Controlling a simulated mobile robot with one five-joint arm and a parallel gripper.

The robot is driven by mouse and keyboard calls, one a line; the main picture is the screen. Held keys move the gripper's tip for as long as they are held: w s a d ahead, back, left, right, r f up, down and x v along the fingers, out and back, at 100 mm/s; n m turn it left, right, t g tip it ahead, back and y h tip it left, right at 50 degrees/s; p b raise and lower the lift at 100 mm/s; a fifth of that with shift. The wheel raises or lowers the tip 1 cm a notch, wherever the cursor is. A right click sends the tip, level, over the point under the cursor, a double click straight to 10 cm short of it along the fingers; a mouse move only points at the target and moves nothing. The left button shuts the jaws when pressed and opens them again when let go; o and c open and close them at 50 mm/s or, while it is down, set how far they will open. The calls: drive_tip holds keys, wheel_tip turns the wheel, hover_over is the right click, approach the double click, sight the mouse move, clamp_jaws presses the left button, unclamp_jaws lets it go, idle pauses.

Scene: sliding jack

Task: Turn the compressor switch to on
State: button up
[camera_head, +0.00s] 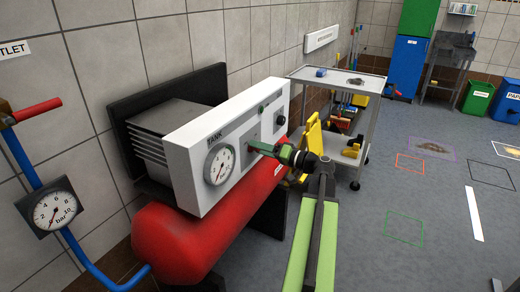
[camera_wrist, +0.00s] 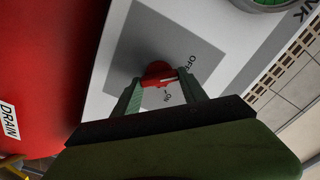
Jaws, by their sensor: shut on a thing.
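The compressor's white panel (camera_head: 180,150) stands above the red tank, with a round TANK gauge (camera_head: 219,163) on its front. The red compressor switch (camera_wrist: 156,71) sits on a grey plate (camera_wrist: 185,38), beside the printed words OFF and ON. A pale mark on the switch points towards the labels; which one exactly I cannot tell. My gripper (camera_head: 257,147) is at the panel front, right of the gauge, and hides the switch in the head view. In the wrist view my gripper (camera_wrist: 159,79) has its two green fingers on either side of the switch, shut on it.
The red tank (camera_head: 180,240) lies under the panel. A black knob (camera_head: 280,120) is right of my gripper. A pressure gauge on a blue pipe (camera_head: 52,210) is at left. A grey trolley (camera_head: 345,80) stands behind. The floor at right is mostly clear.

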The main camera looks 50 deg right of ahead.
drive_tip(key=shift+f+m+b, duration=0.15)
drive_tip(key=shift+m, duration=4.05)
drive_tip(key=shift+f+m+b, duration=0.15)
drive_tip(key=shift+m, duration=4.05)
drive_tip(key=o, duration=1.4)
drive_tip(key=shift+c, duration=0.2)
drive_tip(key=shift+s, duration=0.15)
drive_tip(key=v, duration=1.7)
drive_tip(key=shift+s, duration=0.15)
